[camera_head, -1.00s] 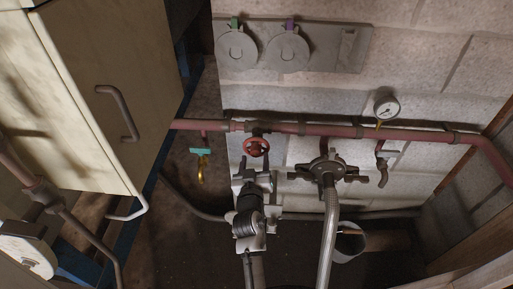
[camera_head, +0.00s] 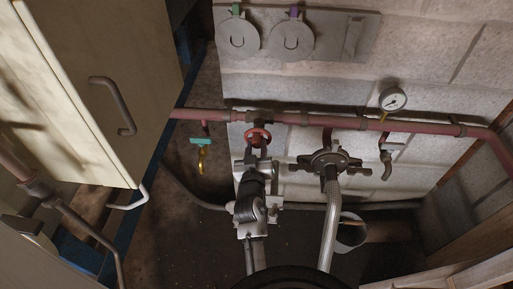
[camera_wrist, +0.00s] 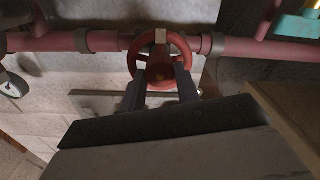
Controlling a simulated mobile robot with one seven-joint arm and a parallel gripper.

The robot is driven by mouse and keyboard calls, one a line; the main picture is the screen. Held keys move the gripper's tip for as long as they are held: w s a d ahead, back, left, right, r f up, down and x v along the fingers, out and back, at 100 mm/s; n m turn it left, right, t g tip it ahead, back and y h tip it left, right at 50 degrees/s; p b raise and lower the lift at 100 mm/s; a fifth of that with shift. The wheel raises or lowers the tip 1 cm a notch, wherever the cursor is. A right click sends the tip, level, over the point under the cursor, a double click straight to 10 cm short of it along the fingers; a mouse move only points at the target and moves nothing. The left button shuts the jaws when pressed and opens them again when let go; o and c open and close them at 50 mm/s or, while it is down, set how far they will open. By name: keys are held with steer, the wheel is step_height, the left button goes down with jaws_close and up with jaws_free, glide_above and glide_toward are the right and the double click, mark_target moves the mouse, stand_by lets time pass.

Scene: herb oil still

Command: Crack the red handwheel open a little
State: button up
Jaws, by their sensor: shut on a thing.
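The red handwheel (camera_head: 258,137) sits on the red pipe against the wall, left of the grey hose coupling. My gripper (camera_head: 256,152) reaches up to it from below. In the wrist view the handwheel (camera_wrist: 160,62) is a red ring with a pale block at its top edge. The two dark fingers of my gripper (camera_wrist: 160,80) lie at the lower part of the ring and are shut on it. The fingertips partly cover the lower rim, so the exact contact is hidden.
The red pipe (camera_head: 350,122) runs across the wall. A teal-handled tap (camera_head: 201,141) hangs to the left. The grey coupling (camera_head: 328,163) with its hose is close on the right, below a gauge (camera_head: 393,99). A cabinet (camera_head: 100,80) stands at left.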

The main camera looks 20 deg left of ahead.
steer(key=n+p, duration=0.2)
steer(key=n, duration=0.3)
steer(key=shift+r, duration=0.15)
steer(key=shift+n+p, duration=0.65)
steer(key=shift+n, duration=1.85)
steer(key=o, duration=1)
steer(key=shift+c, duration=0.2)
steer(key=shift+s+f, duration=0.15)
steer(key=shift+f, duration=0.05)
